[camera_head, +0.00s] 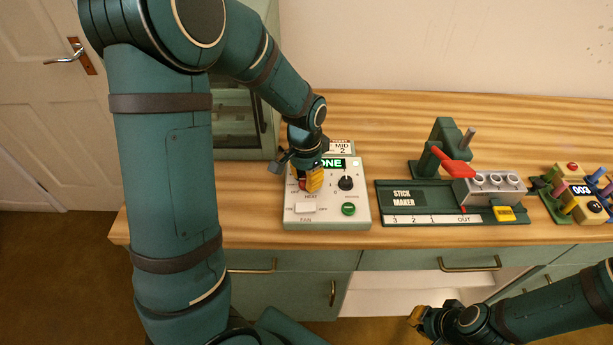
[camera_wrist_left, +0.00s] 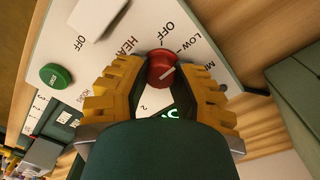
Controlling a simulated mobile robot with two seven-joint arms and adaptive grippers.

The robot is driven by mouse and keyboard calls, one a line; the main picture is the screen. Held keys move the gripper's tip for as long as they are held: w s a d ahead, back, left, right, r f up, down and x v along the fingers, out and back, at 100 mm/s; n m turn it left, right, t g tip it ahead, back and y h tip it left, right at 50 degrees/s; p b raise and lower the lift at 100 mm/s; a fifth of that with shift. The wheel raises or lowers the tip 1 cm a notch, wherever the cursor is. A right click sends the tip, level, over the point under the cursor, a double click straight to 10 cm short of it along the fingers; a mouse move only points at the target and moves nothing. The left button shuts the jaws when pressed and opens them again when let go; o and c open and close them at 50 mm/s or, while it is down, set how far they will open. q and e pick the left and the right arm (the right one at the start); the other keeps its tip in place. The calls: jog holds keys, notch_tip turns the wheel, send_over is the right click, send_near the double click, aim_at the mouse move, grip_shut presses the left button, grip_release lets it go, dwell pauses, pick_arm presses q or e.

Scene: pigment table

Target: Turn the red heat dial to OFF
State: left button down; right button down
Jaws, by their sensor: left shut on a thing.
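The red heat dial (camera_wrist_left: 161,66) sits on the white control panel (camera_head: 333,219), beside the printed HEAT, OFF, LOW and MID labels. My left gripper (camera_head: 308,183) is shut on the dial, with a yellow finger on each side of it in the left wrist view (camera_wrist_left: 161,78). A pale pointer line on the dial slants up and right in that view, roughly toward the LOW and MID side rather than OFF. In the head view the fingers hide most of the dial. My right gripper (camera_head: 418,319) is low at the front, away from the panel; its finger opening is unclear.
The panel also has a black knob (camera_head: 345,183), a green button (camera_head: 348,209), a white fan switch (camera_head: 305,208) and a green-lit display (camera_head: 333,163) reading "ONE". A card (camera_head: 341,148) behind says MID 2. The stick maker (camera_head: 407,198) stands to the right.

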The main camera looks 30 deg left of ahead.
aim_at(304, 178)
pick_arm(q)
jog(key=n+p, duration=0.1)
jog(key=n, duration=0.2)
jog(key=shift+r+n+p, duration=0.1)
jog(key=shift+n+p, duration=0.2)
jog(key=shift+n, duration=0.1)
jog(key=n+p, duration=0.2)
jog(key=n, duration=0.2)
jog(key=shift+n, duration=0.3)
jog(key=shift+a+n, duration=0.1)
jog(key=shift+n, duration=0.2)
jog(key=c, duration=0.7)
grip_release()
notch_tip(304, 178, up, 12)
jog(key=shift+a, duration=0.2)
